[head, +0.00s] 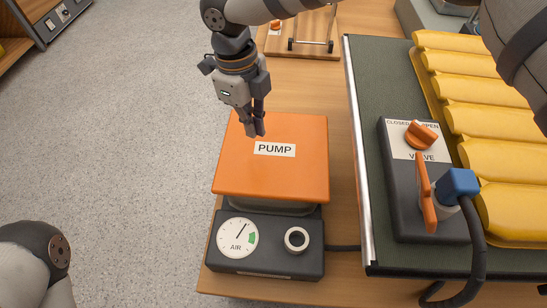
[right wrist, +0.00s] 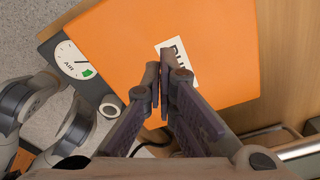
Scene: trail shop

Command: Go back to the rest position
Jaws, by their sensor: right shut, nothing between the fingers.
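My right gripper (head: 255,131) is over the orange pump top (head: 285,178), which carries a PUMP label. Its fingers are together with nothing between them. In the right wrist view the closed fingertips (right wrist: 165,72) show in front of the orange top (right wrist: 110,40), by the edge of the label. I cannot tell whether they touch the top. Part of my left arm (head: 35,265) shows at the lower left of the head view; its gripper is out of view.
The pump's dark base carries an AIR gauge (head: 238,238). A valve box (head: 405,205) with an orange knob (head: 421,135) and a blue hose connector (head: 457,187) stands to the right, by a yellow ribbed pad (head: 465,90). A wooden stand (head: 300,45) is behind. Floor (head: 110,140) at left is clear.

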